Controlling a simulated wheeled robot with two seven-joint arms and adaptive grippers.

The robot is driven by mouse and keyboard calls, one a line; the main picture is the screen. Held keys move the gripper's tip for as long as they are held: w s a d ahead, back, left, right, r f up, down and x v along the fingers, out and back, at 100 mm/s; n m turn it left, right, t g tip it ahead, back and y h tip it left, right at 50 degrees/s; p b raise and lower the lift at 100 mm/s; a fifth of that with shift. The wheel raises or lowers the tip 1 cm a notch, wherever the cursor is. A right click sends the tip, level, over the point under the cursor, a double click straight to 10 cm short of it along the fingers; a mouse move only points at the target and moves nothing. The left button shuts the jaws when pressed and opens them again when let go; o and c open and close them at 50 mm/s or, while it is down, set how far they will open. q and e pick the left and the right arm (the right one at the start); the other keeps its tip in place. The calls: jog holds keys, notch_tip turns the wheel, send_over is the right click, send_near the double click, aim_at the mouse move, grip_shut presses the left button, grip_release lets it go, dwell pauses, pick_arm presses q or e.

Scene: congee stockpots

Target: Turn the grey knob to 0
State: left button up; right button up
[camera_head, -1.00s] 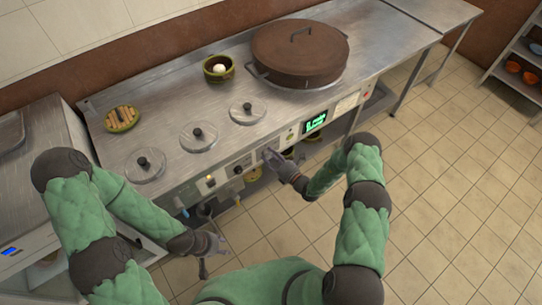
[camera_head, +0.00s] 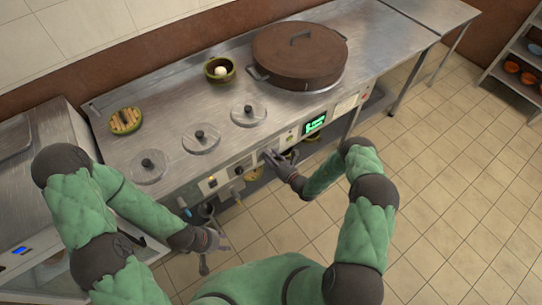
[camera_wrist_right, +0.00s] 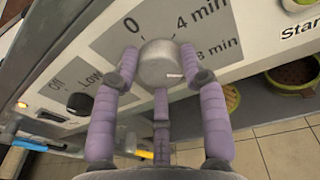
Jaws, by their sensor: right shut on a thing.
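The grey knob (camera_wrist_right: 158,64) sits on a grey dial plate (camera_wrist_right: 110,42) marked 0, 4 min and 8 min. A small pale mark shows on the lower right of the knob's face, on the side toward 8 min. My right gripper (camera_wrist_right: 164,72) has a finger on either side of the knob and is shut on it. In the head view my right gripper (camera_head: 270,155) is at the front panel of the counter and hides the knob. My left gripper (camera_head: 218,256) hangs low in front of the counter, fingers apart and empty.
A black knob (camera_wrist_right: 80,103) marked Off and Low is left of the dial. A lit green display (camera_head: 315,123) is to the right on the panel. A large brown-lidded pot (camera_head: 300,55) and several small lids stand on the counter (camera_head: 165,100).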

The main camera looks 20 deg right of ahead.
jog(key=n+h, duration=0.1)
jog(key=n, duration=0.6)
jog(key=n+t+h+p, duration=0.1)
jog(key=n, duration=0.7)
jog(key=n+t+p, duration=0.1)
jog(key=n, duration=0.6)
jog(key=shift+a+f+n+h, duration=0.1)
jog(key=shift+a+n+h, duration=0.2)
jog(key=shift+n+h, duration=0.1)
dwell(0.3)
jog(key=o, duration=1.1)
jog(key=shift+a+f, duration=0.1)
jog(key=shift+o, duration=0.2)
